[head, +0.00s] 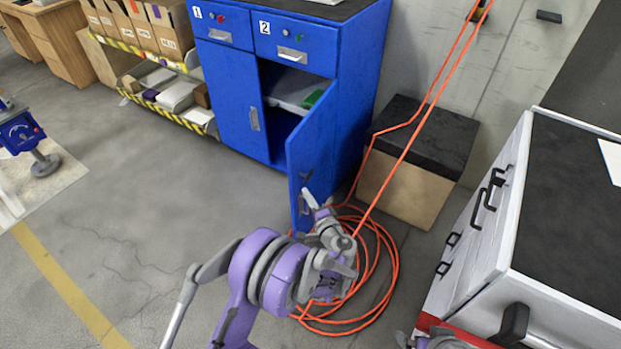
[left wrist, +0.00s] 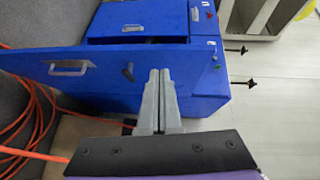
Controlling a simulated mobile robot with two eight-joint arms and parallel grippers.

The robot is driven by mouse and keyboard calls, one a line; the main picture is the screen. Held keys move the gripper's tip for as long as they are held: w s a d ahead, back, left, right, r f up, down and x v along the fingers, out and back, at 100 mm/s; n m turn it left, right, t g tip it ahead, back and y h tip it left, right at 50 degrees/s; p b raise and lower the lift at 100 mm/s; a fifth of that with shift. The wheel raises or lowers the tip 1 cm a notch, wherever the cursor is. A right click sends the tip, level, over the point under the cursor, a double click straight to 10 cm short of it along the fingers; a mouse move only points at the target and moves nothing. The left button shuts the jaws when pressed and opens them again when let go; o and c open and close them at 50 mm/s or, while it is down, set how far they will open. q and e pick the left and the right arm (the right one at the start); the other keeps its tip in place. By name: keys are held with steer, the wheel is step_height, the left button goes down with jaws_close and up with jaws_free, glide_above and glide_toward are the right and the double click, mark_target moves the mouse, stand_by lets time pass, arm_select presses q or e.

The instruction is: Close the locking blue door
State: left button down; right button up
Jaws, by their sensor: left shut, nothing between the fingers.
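The blue cabinet (head: 226,76) stands at the back with its right-hand door (head: 317,147) swung open toward me. The left-hand door (head: 228,108) is closed. My left gripper (head: 309,197) is shut and empty, close to the free edge of the open door; I cannot tell whether it touches. In the left wrist view the shut fingers (left wrist: 159,73) overlap the blue door (left wrist: 98,66), which has a grey handle (left wrist: 68,68) and a dark lock part (left wrist: 128,72). My right gripper is not visible; only a bit of that arm shows at the bottom edge.
Orange hose (head: 384,262) lies coiled on the floor around my left gripper and runs up the wall. A black-topped box (head: 408,185) stands right of the cabinet. A white drawer unit (head: 482,222) stands at the right. The floor left of the door is clear.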

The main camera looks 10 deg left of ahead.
arm_select(q)
steer(key=w+d+f+m+t, duration=0.2)
steer(key=d+f, duration=0.2)
steer(key=b, duration=0.1)
glide_toward(295, 168)
steer(key=w, duration=0.4)
steer(key=shift+w+a+r, duration=0.1)
steer(key=shift+w+a, duration=0.15)
steer(key=shift+a, duration=0.55)
steer(key=shift+w+a, duration=0.3)
steer(key=shift+a, duration=0.45)
